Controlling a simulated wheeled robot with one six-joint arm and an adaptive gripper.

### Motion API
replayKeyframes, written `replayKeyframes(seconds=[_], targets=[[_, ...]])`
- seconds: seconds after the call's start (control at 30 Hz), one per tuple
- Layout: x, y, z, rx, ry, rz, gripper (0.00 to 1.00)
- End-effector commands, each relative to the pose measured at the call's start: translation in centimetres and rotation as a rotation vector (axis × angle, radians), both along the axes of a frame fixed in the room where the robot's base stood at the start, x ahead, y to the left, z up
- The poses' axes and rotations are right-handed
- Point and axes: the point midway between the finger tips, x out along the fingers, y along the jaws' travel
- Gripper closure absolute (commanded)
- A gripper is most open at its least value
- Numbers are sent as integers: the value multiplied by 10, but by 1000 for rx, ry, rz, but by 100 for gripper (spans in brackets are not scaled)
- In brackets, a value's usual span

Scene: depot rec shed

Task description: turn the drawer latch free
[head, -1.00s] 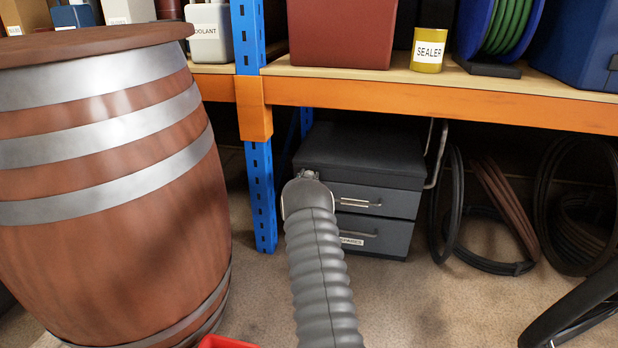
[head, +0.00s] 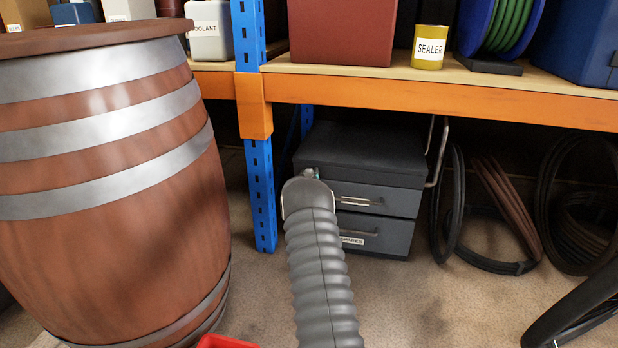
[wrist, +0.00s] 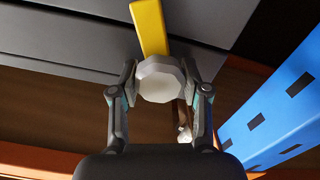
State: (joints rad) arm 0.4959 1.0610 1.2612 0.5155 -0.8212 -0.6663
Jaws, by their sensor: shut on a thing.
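The drawer latch shows in the wrist view as a pale round knob (wrist: 161,80) with a yellow bar (wrist: 149,27) pointing up and slightly left over the dark grey drawer front. My gripper (wrist: 161,92) is shut on the knob, with one finger on each side of it.
A blue rack post (head: 262,195) stands close left of the drawers and shows on the right in the wrist view (wrist: 270,120). An orange shelf beam (head: 440,112) runs above.

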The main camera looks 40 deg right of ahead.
Motion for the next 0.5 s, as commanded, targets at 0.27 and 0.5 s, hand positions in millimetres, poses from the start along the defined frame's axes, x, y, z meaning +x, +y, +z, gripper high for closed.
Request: replayKeyframes(seconds=[0.27,0.5], targets=[[0,0,1,-170,198,0,88],[1,0,1,-318,372,0,88]])
